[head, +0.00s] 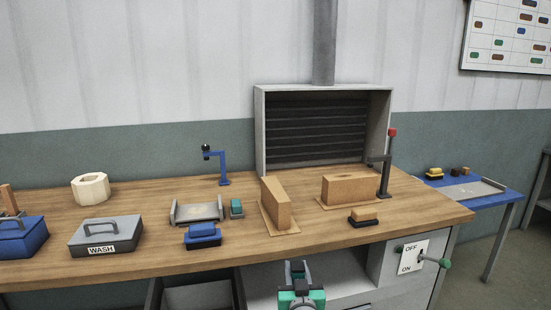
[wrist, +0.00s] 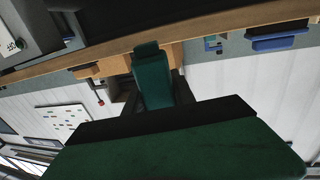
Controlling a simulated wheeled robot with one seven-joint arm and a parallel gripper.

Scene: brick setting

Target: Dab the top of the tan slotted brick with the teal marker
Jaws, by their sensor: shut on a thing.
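A tan brick (head: 350,190) lies on a thin tan sheet at the right of the bench, with what looks like a dark slot along its top. A second tan brick (head: 276,204) stands on its own sheet to its left; I cannot make out a slot on it. My gripper (head: 298,270) is low in front of the bench's front edge, apart from both bricks. In the wrist view it is shut on a dark teal block-like thing (wrist: 152,78), apparently the teal marker. The marker's tip cannot be made out.
A red-topped post (head: 386,175) stands beside the right brick.

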